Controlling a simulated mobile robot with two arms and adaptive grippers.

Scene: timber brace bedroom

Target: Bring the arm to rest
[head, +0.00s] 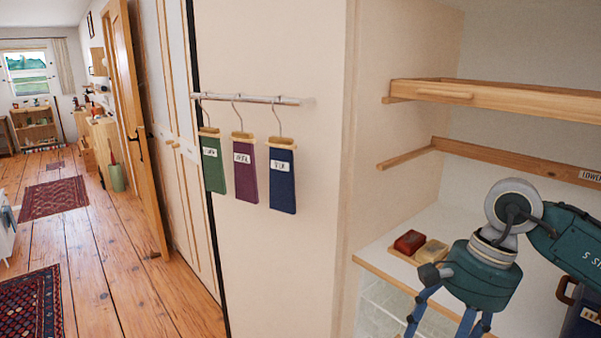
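My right arm (575,240) comes in from the right edge, in front of the open wall shelving. Its gripper (446,318) points down at the bottom of the head view, beside the front edge of the pale shelf. Its finger links stand apart, but the tips are cut off by the lower edge, so I cannot tell whether it is open or shut. Nothing held by it shows. My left gripper is not in view.
A wooden tray or drawer (500,97) juts out above, with wooden rails (405,155) below. A red block (409,241) and a yellowish block (432,252) sit on the shelf (405,277). Green, purple and blue tags (281,178) hang from a wall rail. Open floor (110,270) lies left.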

